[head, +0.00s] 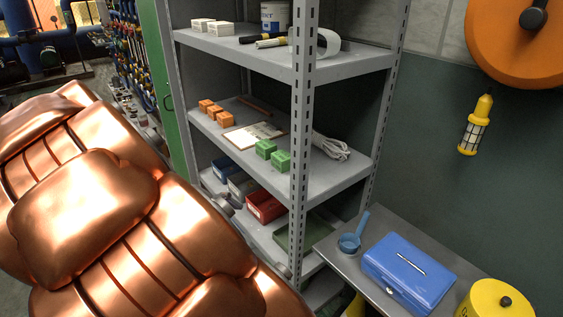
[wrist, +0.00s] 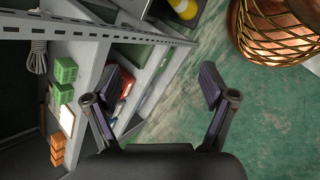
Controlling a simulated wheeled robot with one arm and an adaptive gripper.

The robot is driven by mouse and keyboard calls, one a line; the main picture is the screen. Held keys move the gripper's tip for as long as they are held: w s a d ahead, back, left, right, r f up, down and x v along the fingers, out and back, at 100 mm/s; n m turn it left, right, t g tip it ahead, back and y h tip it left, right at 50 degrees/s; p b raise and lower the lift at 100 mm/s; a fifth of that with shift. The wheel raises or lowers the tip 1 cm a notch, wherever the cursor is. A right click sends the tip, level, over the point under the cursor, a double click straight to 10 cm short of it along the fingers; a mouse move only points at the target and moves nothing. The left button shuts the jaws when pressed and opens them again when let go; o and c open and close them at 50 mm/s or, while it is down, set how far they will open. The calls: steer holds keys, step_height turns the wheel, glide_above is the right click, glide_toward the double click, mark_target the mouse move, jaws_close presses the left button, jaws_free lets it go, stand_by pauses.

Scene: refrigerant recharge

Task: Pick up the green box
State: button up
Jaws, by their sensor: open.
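Two small green boxes stand close together on the middle shelf in the head view, one at the back left (head: 265,148) and one nearer the front right (head: 280,159). In the wrist view they show at the left, one larger (wrist: 66,70) and one partly behind it (wrist: 63,93). My gripper (wrist: 164,84) is open, its fingers wide apart with nothing between them. The green boxes lie to the left of its left finger, outside the jaws and apart from them. I cannot make out my gripper in the head view.
Orange boxes (head: 214,110), a clipboard (head: 252,135) and a coiled white rope (head: 331,147) share that shelf. A perforated post (head: 302,110) stands in front. Red (head: 264,207) and blue bins sit below. A blue toolbox (head: 408,270) is at right. A large copper-coloured body (head: 90,205) fills the left.

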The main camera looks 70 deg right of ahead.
steer(key=w+d+r+n+g+h, duration=0.1)
steer(key=d+r+n+g+h, duration=0.15)
steer(key=d, duration=1.05)
steer(key=n+g+h, duration=0.3)
steer(key=n+h, duration=0.1)
glide_toward(283, 155)
steer(key=s+a+r, duration=0.6)
steer(key=a+r, duration=0.1)
steer(key=w+d+f+n+h, duration=0.1)
steer(key=d+f+n, duration=0.1)
steer(key=w+d+f+n+t+h, duration=0.1)
steer(key=d+f, duration=0.2)
steer(key=w+d+f+n+h, duration=0.1)
steer(key=d+f+n, duration=0.1)
steer(key=d+f, duration=0.1)
steer(key=shift+w+f+n, duration=0.1)
steer(key=shift+w+n, duration=0.15)
steer(key=shift+n, duration=0.1)
steer(key=shift+p+x, duration=0.9)
steer(key=shift+x, duration=1.9)
steer(key=shift+s+d+f, duration=0.1)
steer(key=shift+s+d, duration=0.15)
steer(key=shift+d, duration=0.2)
steer(key=shift+s+d+f, duration=0.15)
steer(key=shift+s+d, duration=0.05)
steer(key=shift+d, duration=0.2)
steer(key=shift+c, duration=0.3)
steer(key=c, duration=0.9)
steer(key=shift+o, duration=0.2)
steer(key=shift+r, duration=0.15)
